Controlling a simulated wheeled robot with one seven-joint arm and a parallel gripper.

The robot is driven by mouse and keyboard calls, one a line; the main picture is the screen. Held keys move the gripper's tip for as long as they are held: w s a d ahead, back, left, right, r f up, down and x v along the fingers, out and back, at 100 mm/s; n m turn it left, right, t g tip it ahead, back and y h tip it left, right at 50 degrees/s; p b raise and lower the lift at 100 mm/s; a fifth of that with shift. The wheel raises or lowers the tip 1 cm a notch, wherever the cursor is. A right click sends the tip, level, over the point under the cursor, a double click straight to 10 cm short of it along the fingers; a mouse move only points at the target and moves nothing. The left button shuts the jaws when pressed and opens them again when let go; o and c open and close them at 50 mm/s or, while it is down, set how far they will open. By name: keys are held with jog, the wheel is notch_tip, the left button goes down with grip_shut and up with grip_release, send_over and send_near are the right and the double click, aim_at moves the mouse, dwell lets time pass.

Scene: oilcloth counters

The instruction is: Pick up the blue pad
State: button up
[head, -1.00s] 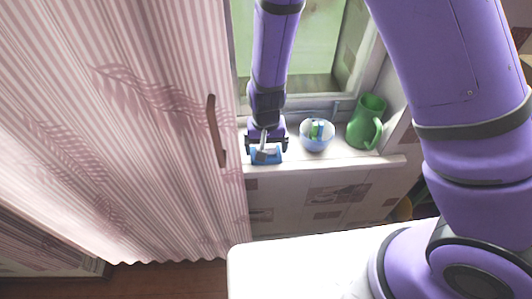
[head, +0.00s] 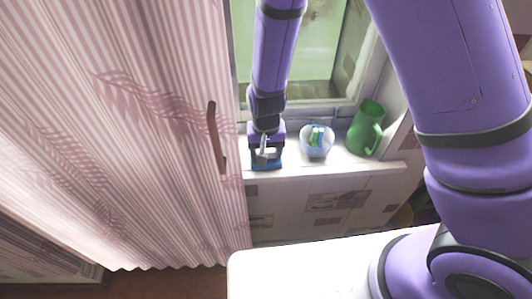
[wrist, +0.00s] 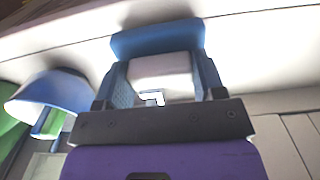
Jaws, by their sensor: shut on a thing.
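The blue pad (head: 268,164) is on the white ledge, at its left end near the striped curtain. In the wrist view the blue pad (wrist: 157,39) shows as a blue slab beyond my fingertips, with a pale block-like part between the fingers. My gripper (head: 265,154) points down over it. In the wrist view my gripper (wrist: 162,72) has one finger on each side of the pale part and is shut on it. Whether the pad's underside touches the ledge cannot be told.
A pale blue bowl (head: 309,149) with green and blue things in it stands just right of my gripper. A green jug (head: 363,133) stands further right. The window is behind the ledge (head: 340,168). The striped curtain (head: 150,120) with a brown handle (head: 214,135) is close on the left.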

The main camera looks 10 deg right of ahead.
aim_at(266, 153)
jog(key=shift+r, duration=0.5)
jog(key=shift+s+r, duration=0.25)
jog(key=shift+r, duration=0.25)
jog(key=shift+s+r, duration=0.25)
jog(key=shift+r, duration=0.2)
jog(key=s+r, duration=0.1)
jog(key=s, duration=1.4)
jog(key=shift+a+r, duration=0.15)
jog(key=shift+a, duration=0.15)
